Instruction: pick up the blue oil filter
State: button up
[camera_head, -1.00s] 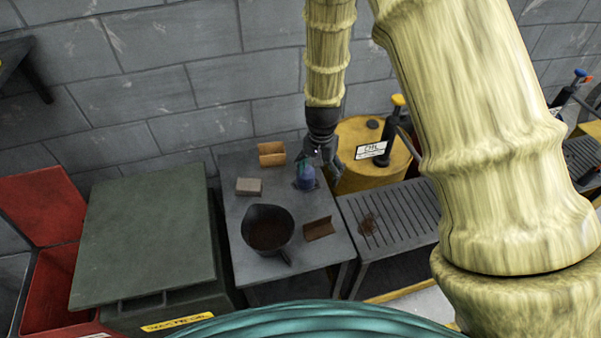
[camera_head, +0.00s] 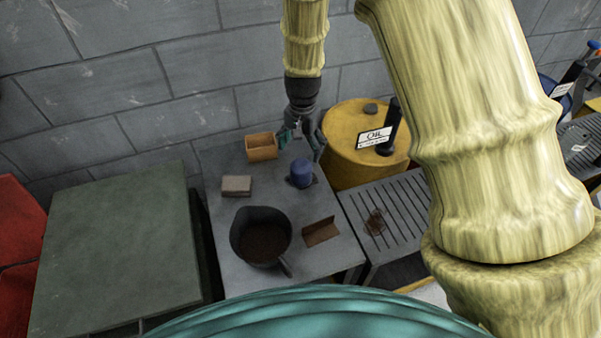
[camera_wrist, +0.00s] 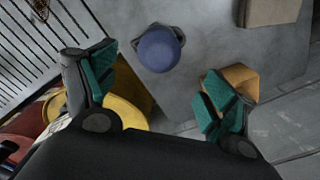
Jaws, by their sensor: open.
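The blue oil filter (camera_head: 300,173) stands on the grey table (camera_head: 225,205), toward its right back part, on a small dark base. In the wrist view the filter (camera_wrist: 159,48) shows from above as a round blue top, beyond the fingertips and between them in width. My gripper (camera_head: 303,140) is open and empty, above and behind the filter in the head view. In the wrist view its two teal-padded fingers (camera_wrist: 155,85) are spread wide and apart from the filter.
An orange-brown box (camera_head: 262,147), a beige block (camera_head: 237,186), a dark pan (camera_head: 262,238) and a brown angled piece (camera_head: 320,232) share the table. A yellow oil drum (camera_head: 350,165) stands at the right back. A slatted bench (camera_head: 400,215) adjoins on the right.

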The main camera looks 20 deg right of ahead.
aim_at(301, 162)
jog(key=f+p, duration=0.1)
jog(key=f, duration=0.3)
jog(key=shift+a+f, duration=0.2)
jog(key=shift+s+d+f+p, duration=0.15)
jog(key=shift+f+p, duration=0.5)
jog(key=shift+f, duration=0.75)
jog(key=shift+f+p, duration=0.4)
jog(key=shift+f, duration=1.25)
jog(key=c, duration=1.3)
